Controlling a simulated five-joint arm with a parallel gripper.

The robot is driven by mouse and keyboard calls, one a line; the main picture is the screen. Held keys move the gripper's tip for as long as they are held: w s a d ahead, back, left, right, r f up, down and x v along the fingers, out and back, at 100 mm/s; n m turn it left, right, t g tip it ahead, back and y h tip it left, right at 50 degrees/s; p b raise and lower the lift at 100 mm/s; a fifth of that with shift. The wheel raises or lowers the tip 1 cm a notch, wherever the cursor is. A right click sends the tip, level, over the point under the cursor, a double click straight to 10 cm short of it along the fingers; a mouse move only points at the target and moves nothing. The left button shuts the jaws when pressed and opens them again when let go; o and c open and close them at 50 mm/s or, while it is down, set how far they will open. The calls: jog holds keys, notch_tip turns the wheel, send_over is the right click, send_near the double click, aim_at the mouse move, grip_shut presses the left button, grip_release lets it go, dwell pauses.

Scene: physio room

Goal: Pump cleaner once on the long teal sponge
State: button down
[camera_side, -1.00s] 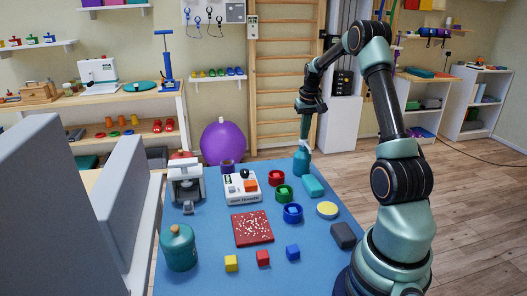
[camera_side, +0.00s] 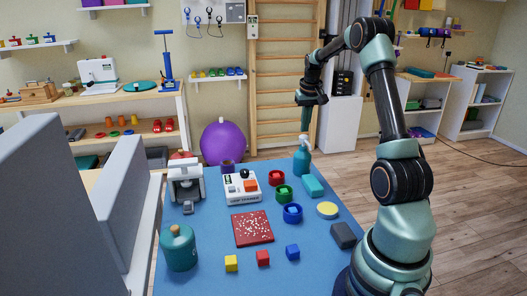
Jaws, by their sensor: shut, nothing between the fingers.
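A teal pump bottle (camera_side: 301,162) with a pale pump head stands upright near the far edge of the blue table. The long teal sponge (camera_side: 313,186) lies flat just in front of the bottle, slightly to its right. My gripper (camera_side: 305,129) is shut and empty, pointing down directly above the pump head. Its tips are at or just above the head; at this size I cannot tell whether they touch. I cannot make out any cleaner on the sponge.
A round yellow sponge (camera_side: 327,209) and a dark grey block (camera_side: 343,235) lie along the right side. Red, green and blue round holders (camera_side: 292,214) stand left of them. A white game trainer box (camera_side: 242,187) is farther left. The front right table area is partly hidden by my arm.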

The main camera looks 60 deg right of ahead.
dwell(0.5)
notch_tip(320, 180, up, 6)
dwell(0.6)
jog(key=w+a+r+n+t, duration=0.1)
jog(key=a+r+n, duration=0.15)
jog(key=a, duration=0.75)
jog(key=w+a+r+n+t, duration=0.15)
jog(key=a+r, duration=0.25)
jog(key=a, duration=0.6)
jog(key=s+a+f+n, duration=0.1)
jog(key=s+a, duration=0.2)
jog(key=a, duration=0.3)
jog(key=s+a+f+n+t+y, duration=0.1)
jog(key=s+a+n, duration=0.1)
jog(key=a, duration=0.5)
jog(key=s+a+f+n, duration=0.2)
jog(key=s+a, duration=0.2)
jog(key=a, duration=0.2)
jog(key=shift+a+t+y, duration=0.2)
jog(key=shift+t+y, duration=0.1)
jog(key=shift+t, duration=0.05)
